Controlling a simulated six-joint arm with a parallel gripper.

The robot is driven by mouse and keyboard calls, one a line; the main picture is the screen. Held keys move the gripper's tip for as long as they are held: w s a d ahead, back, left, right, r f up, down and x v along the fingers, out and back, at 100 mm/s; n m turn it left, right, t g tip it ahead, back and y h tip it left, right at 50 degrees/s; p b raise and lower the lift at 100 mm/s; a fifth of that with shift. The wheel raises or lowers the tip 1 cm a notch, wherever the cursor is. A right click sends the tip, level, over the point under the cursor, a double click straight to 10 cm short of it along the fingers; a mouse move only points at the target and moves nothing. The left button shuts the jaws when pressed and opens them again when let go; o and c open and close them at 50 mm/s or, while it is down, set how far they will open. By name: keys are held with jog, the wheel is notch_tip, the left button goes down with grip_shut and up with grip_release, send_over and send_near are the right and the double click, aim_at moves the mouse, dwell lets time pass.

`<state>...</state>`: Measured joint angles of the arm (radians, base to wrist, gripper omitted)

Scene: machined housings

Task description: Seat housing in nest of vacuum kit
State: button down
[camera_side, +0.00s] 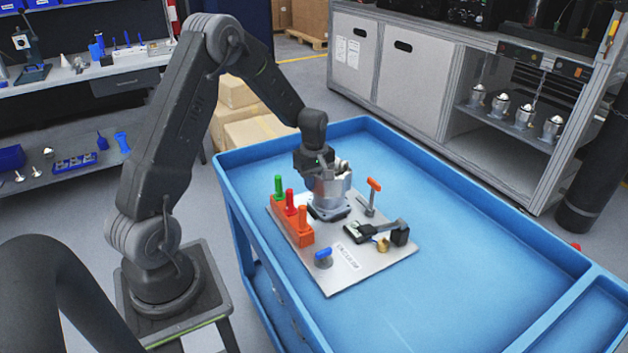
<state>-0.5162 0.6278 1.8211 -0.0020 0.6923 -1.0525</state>
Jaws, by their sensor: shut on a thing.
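The housing (326,196) is a silver machined part, upright over the back middle of the vacuum kit plate (335,283). My gripper (326,170) is shut on the upper part of the housing from above. The nest (328,213) shows as a dark base edge directly under the housing. The housing hides most of it, so I cannot tell whether the housing is fully down in it or slightly above. The grey plate lies on the blue cart top and has a "VACUUM" label on its front part.
An orange block with green, red and orange pegs (293,222) stands left of the housing. An orange-handled lever (373,195), a black clamp (388,232) with a brass fitting, and a blue-topped knob (323,257) are also on the plate. The blue cart top (480,260) is clear to the right.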

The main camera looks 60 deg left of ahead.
jog(key=shift+w, duration=0.1)
dwell(0.3)
jog(key=shift+c, duration=2.4)
grip_release()
jog(key=shift+f, duration=0.1)
jog(key=shift+r, duration=4)
